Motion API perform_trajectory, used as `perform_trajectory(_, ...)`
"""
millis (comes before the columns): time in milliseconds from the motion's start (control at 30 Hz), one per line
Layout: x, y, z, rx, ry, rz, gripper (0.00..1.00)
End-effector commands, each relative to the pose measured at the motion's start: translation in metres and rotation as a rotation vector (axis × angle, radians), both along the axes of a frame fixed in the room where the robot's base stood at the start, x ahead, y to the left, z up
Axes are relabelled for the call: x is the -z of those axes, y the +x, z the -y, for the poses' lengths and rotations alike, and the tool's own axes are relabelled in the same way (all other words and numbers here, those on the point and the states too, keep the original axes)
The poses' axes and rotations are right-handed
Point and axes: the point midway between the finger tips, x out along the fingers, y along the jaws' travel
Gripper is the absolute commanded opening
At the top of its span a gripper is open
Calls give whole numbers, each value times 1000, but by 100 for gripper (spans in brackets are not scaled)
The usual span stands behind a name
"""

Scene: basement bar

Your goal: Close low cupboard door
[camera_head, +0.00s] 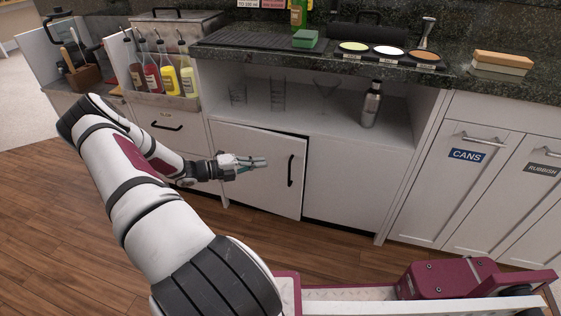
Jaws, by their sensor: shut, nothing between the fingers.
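The low cupboard door (262,185) is white with a black vertical handle (290,170) near its right edge. It stands slightly ajar, with a dark gap along its top and right edge; its left side appears to be the hinge side. My gripper (266,162) is shut and empty. In the picture it overlaps the upper middle of the door, left of the handle, fingers pointing right. I cannot tell whether it touches the door.
A bottle rack (165,98) stands at the left. Closed CANS (467,155) and RUBBISH (543,168) fronts are at the right. Wooden floor (60,220) lies open at the left.

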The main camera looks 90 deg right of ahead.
Motion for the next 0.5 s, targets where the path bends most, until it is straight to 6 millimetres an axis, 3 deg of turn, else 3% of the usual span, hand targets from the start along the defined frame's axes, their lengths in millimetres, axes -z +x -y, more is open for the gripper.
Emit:
perform_trajectory(100,0,14,2,-27,-20,-88,0)
perform_trajectory(267,-7,19,3,-38,-33,-141,0)
perform_trajectory(500,-9,-1,11,-36,-35,-147,0)
